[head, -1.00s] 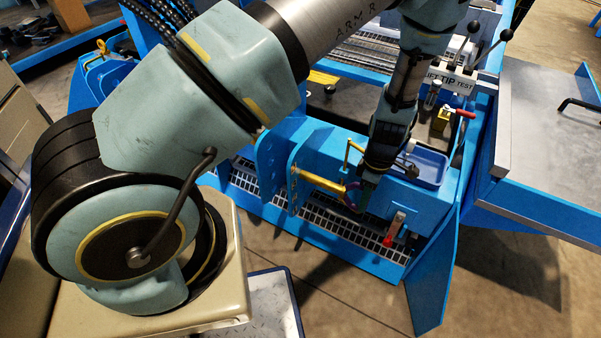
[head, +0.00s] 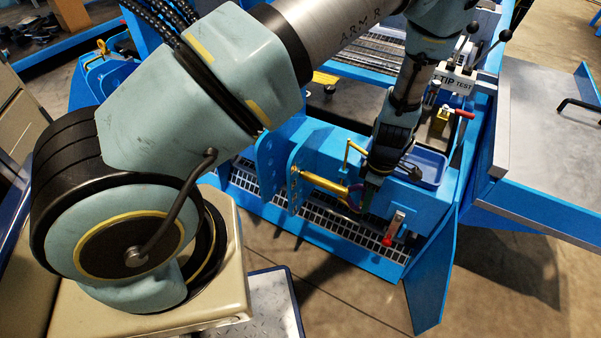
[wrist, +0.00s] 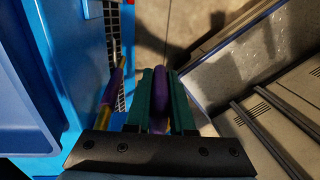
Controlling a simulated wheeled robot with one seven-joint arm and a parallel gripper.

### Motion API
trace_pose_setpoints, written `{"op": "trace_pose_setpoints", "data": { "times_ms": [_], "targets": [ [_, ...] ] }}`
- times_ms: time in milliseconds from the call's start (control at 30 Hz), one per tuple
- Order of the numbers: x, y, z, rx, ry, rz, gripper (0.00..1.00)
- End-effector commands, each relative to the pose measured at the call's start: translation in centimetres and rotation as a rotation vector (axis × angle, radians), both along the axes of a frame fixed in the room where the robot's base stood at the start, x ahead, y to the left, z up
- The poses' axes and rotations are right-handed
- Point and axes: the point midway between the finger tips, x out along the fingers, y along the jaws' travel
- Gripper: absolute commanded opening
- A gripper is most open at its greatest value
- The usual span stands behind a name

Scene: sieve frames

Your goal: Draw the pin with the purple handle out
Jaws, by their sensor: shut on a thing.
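A gold pin (head: 322,184) runs from the blue bracket plates (head: 293,180) toward my gripper. Its purple handle (head: 353,200) is at its right end, partly hidden by the gripper in the head view. My gripper (head: 366,197) points down there. In the wrist view its green fingers (wrist: 162,105) are shut on the purple handle (wrist: 160,88). The gold shaft (wrist: 111,92) lies left of the fingers, with a purple part near its middle. I cannot tell how much of the pin's far end sits in the bracket.
A blue tray (head: 430,166) stands just right of my gripper. A thin yellow upright rod (head: 347,152) stands close behind the pin. A black grating (head: 330,224) runs along the front.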

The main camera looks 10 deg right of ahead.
Motion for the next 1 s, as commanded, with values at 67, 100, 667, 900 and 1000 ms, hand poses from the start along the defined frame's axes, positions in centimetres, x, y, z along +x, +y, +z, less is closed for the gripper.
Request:
{"op": "trace_pose_setpoints", "data": {
  "times_ms": [67,100,667,900,1000],
  "targets": [
    [0.37,-0.40,0.18,-0.008,-0.009,-0.003,0.00],
    [0.39,-0.38,0.16,-0.008,-0.009,-0.002,0.00],
    [0.45,0.16,0.14,0.003,-0.011,-0.002,0.00],
    [0.40,0.31,0.00,0.006,-0.013,-0.005,0.00],
    [0.41,0.33,-0.01,0.007,-0.013,-0.004,0.00]
  ]
}}
